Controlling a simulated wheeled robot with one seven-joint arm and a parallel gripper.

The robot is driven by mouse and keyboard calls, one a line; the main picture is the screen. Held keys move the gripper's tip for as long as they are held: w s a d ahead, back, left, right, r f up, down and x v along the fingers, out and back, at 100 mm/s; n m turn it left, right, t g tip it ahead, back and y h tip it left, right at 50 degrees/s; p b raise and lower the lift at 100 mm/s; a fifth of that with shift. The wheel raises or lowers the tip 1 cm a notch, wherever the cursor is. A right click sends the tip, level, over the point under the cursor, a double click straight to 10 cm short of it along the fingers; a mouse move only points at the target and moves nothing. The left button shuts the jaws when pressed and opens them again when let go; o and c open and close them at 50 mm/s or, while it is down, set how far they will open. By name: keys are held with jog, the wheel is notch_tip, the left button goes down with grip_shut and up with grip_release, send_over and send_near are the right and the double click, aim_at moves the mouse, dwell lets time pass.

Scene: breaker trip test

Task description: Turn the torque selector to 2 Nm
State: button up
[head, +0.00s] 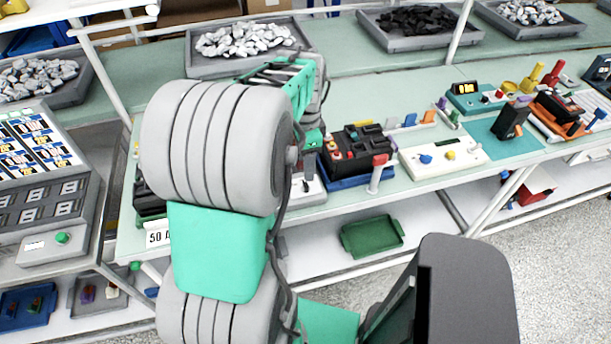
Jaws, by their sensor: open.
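No torque selector or 2 Nm marking can be read. A pale unit (310,194) with a small grey upright part shows just right of my arm, mostly hidden. A white panel (472,156) with a blue knob (426,159) and a yellow knob (450,155) lies farther right on the bench. My gripper (308,158) is largely behind my arm, above or near the pale unit. It is open, with nothing visible in it. I cannot tell whether it touches the unit.
A black device in a blue tray (350,181) with a red-topped lever (378,172) stands right of my gripper. A teal display unit (480,100) and an orange tray (568,122) are farther right. Grey trays of metal pieces (245,68) line the back. A green tray (372,238) is below.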

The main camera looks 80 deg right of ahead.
aim_at(305, 182)
notch_tip(305, 182, down, 8)
jog(key=shift+r+p, duration=0.15)
jog(key=shift+p, duration=0.4)
grip_shut()
